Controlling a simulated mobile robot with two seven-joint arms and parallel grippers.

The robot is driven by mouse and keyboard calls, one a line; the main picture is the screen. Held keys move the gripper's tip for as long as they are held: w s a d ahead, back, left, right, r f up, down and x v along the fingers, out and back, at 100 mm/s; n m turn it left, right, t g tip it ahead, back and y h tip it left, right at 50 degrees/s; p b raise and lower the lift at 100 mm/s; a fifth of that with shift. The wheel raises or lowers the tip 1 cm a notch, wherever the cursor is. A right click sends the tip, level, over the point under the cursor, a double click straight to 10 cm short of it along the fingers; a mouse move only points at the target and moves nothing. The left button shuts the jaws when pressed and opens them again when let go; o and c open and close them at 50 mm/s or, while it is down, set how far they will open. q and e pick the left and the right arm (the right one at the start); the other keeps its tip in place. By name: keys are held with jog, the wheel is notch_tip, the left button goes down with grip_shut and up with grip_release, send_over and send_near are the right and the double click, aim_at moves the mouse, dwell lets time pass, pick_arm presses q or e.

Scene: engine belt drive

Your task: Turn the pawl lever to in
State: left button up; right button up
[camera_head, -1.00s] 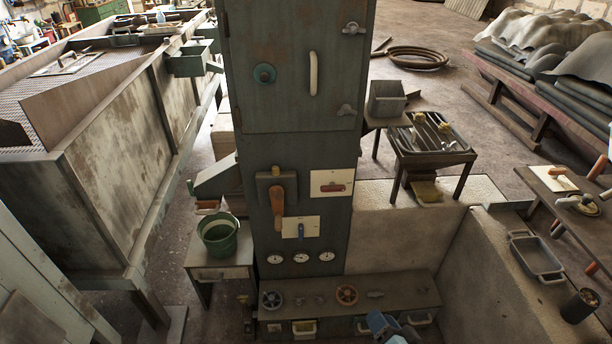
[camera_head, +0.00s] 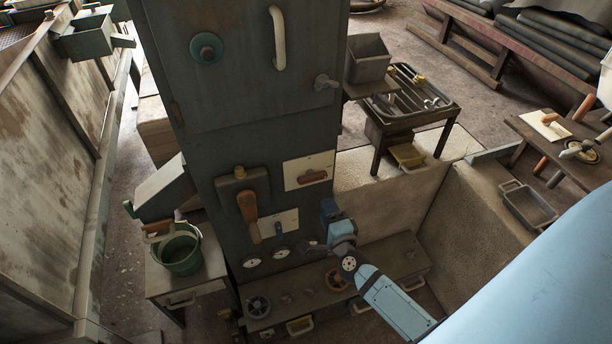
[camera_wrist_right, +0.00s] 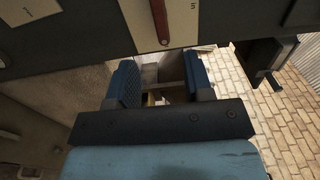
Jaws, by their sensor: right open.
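I take this to be the pawl lever. My right gripper (camera_head: 329,210) is below and slightly right of the plate, apart from the lever. In the right wrist view its blue-padded fingers (camera_wrist_right: 162,82) stand apart with nothing between them. My left gripper is out of view.
A row of gauges (camera_head: 281,253) sits below, partly hidden by my gripper. A ledge with handwheels (camera_head: 257,306) juts out underneath. A grey bin (camera_head: 367,58) stands at right.

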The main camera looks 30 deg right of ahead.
aim_at(312, 181)
jog(key=x, duration=1.2)
jog(key=shift+w+p, duration=0.1)
jog(key=shift+p, duration=0.2)
grip_shut()
